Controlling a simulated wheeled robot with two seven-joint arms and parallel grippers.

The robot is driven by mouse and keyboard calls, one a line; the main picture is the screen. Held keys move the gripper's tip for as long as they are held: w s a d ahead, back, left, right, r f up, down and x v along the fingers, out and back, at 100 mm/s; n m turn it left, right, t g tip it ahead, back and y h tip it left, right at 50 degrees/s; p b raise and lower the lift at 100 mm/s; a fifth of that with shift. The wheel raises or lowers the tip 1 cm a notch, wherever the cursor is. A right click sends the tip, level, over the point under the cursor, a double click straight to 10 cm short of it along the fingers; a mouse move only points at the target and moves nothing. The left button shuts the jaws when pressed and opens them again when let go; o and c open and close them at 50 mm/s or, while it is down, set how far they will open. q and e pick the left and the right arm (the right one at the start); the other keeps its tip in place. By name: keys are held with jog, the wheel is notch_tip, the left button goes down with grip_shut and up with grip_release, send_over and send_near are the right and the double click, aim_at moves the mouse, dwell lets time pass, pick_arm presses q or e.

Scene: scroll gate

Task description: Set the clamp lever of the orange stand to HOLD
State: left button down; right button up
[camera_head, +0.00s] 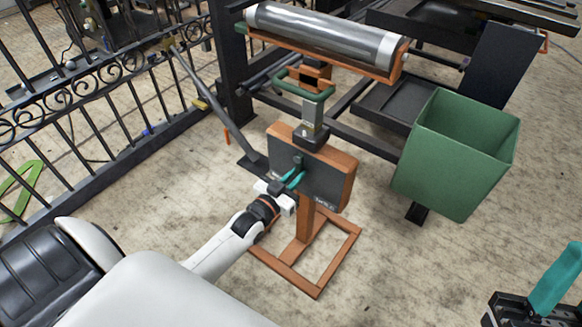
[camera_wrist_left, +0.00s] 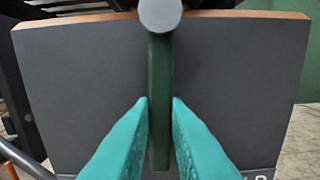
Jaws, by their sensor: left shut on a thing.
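The orange stand (camera_head: 305,225) stands upright on the floor with a dark grey panel (camera_head: 325,178) on its front. In the left wrist view the clamp lever (camera_wrist_left: 160,85) is a dark green bar that hangs down from a round grey pivot (camera_wrist_left: 160,14) at the panel's top. My left gripper (camera_head: 298,177) is at the panel, its teal fingers (camera_wrist_left: 160,110) on both sides of the lever's lower part, shut on it. White lettering at the panel's lower right is partly hidden by a finger. My right gripper (camera_head: 557,282) shows only partly at the lower right, away from the stand.
A roller in an orange cradle (camera_head: 325,38) lies behind and above the stand. A green bin (camera_head: 455,160) is to the right. A black iron fence (camera_head: 100,130) runs along the left. The floor right of the stand's base is clear.

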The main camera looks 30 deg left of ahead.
aim_at(315, 172)
pick_arm(q)
jog(key=d+n+p, duration=0.1)
jog(key=n+p, duration=0.1)
jog(key=n, duration=0.1)
jog(key=shift+s+d+r+p, duration=0.1)
jog(key=shift+d+r+p, duration=0.15)
jog(key=shift+d+p, duration=0.15)
pick_arm(e)
jog(key=w+f+g+h, duration=0.3)
jog(key=w+f+g, duration=0.4)
jog(key=w+g, duration=0.1)
pick_arm(q)
jog(key=shift+d+r+n+p, duration=0.15)
jog(key=shift+d+n+p, duration=0.3)
jog(key=shift+n+p, duration=0.4)
jog(key=shift+d+r+n+p, duration=0.15)
jog(key=shift+d+n+p, duration=0.25)
jog(key=shift+n, duration=0.65)
jog(key=shift+d+n, duration=0.15)
jog(key=shift+n, duration=0.25)
pick_arm(e)
notch_tip(315, 172, down, 11)
jog(key=g+h, duration=0.2)
jog(key=g, duration=0.6)
jog(key=shift+s+d+h, duration=0.2)
jog(key=shift+d+h, duration=0.1)
jog(key=shift+d, duration=0.15)
pick_arm(q)
jog(key=c, duration=1.4)
grip_release()
